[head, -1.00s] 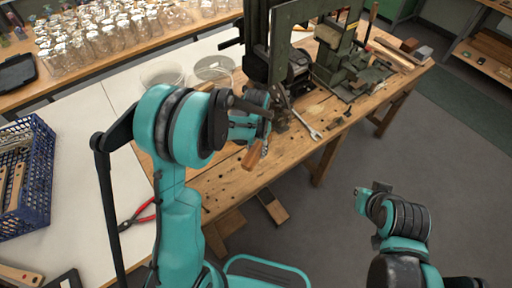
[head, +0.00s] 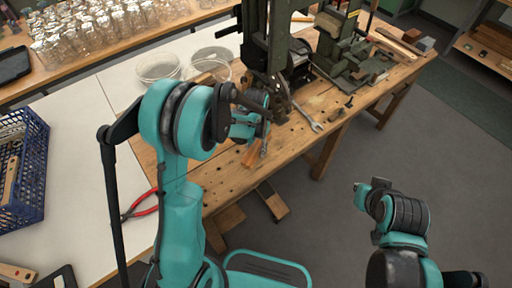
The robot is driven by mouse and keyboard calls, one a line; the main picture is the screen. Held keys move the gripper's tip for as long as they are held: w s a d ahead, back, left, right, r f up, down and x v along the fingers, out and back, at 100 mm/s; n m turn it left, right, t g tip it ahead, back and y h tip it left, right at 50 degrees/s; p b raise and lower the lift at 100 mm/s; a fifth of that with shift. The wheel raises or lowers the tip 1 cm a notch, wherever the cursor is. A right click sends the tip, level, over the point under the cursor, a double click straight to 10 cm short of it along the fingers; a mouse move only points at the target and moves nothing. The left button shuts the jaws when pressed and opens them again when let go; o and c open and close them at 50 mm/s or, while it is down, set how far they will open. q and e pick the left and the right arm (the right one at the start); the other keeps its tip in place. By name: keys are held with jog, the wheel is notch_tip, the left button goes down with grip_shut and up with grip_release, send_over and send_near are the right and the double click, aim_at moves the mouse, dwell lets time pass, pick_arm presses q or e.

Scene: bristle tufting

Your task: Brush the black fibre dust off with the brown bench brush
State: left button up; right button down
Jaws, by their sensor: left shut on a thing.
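My left gripper (head: 262,137) is over the wooden bench (head: 225,182), in front of the green machine. It is shut on the brown bench brush (head: 251,154), whose wooden part shows below the fingers near the bench's front edge. Its bristles are hidden, and I cannot tell whether it touches the bench. Small black specks of fibre dust (head: 228,167) lie on the bench top to the left of the brush. My right arm is at the lower right over the floor, away from the bench; its fingers do not show clearly.
The green machine (head: 262,45) stands close behind my left gripper. A wrench (head: 308,118) lies to its right. Clear round dishes (head: 158,66), red-handled pliers (head: 140,207) and a blue crate (head: 38,190) are to the left. Glass jars (head: 90,35) fill the back bench.

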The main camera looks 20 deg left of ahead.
pick_arm(q)
jog(key=shift+f+b, duration=0.85)
jog(key=shift+f, duration=0.15)
jog(key=shift+w+d, duration=1.2)
jog(key=shift+w, duration=0.3)
jog(key=shift+f+b, duration=0.1)
jog(key=shift+b, duration=0.25)
jog(key=shift+s+a+f+b, duration=0.1)
jog(key=shift+s+a+b, duration=0.1)
jog(key=shift+s+a, duration=0.55)
jog(key=shift+s+a+b, duration=0.15)
jog(key=shift+s+a, duration=0.35)
jog(key=shift+s, duration=0.4)
grip_shut()
jog(key=shift+w+r+p, duration=0.1)
jog(key=shift+r+p, duration=0.4)
jog(key=shift+r, duration=0.1)
jog(key=shift+r+p, duration=1.55)
jog(key=shift+r, duration=0.85)
